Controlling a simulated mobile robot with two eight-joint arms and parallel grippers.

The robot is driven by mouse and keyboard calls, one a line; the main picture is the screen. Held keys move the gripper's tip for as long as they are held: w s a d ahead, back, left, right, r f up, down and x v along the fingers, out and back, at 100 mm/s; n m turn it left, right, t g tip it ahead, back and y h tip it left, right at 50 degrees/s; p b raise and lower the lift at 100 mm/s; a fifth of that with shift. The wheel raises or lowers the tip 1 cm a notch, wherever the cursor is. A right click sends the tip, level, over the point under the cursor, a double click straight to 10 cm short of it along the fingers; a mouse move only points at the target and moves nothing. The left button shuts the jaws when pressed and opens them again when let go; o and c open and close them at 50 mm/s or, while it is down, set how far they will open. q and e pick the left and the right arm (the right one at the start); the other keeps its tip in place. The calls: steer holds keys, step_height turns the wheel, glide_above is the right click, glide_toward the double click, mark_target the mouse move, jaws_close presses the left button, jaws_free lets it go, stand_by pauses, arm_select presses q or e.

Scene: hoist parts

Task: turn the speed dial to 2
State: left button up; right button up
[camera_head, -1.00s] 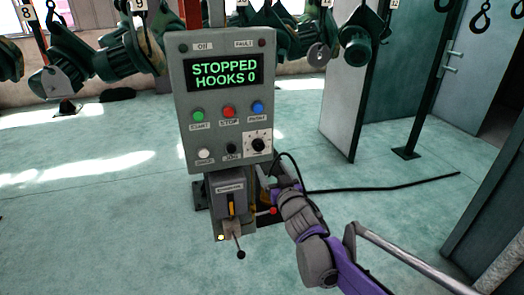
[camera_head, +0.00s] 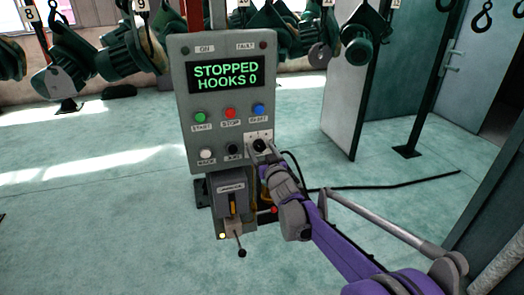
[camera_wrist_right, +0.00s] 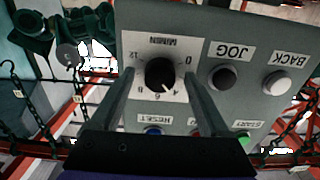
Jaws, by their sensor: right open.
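The speed dial is a black round knob (camera_head: 259,145) on a white scale plate, low on the right of the grey control panel (camera_head: 183,100). In the right wrist view, which is upside down, the knob (camera_wrist_right: 160,73) sits between the two fingers of my right gripper (camera_wrist_right: 158,76). The gripper is open, with a gap on each side of the knob. The knob's white mark seems to point near the 4. In the head view my right gripper (camera_head: 260,156) is at the dial and covers the plate's lower part. My left gripper is not in view.
The panel's screen (camera_head: 225,75) reads STOPPED, HOOKS 0. The JOG button (camera_wrist_right: 223,76) and BACK button (camera_wrist_right: 276,83) are close beside the dial; RESET (camera_head: 258,110) is above it. A box with a lever (camera_head: 229,197) hangs below. Open floor lies around.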

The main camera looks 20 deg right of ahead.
jaws_close()
steer(key=shift+n, duration=0.4)
steer(key=n, duration=0.2)
steer(key=shift+n, duration=0.4)
steer(key=shift+n+p, duration=0.7)
steer(key=shift+n, duration=1.4)
jaws_free()
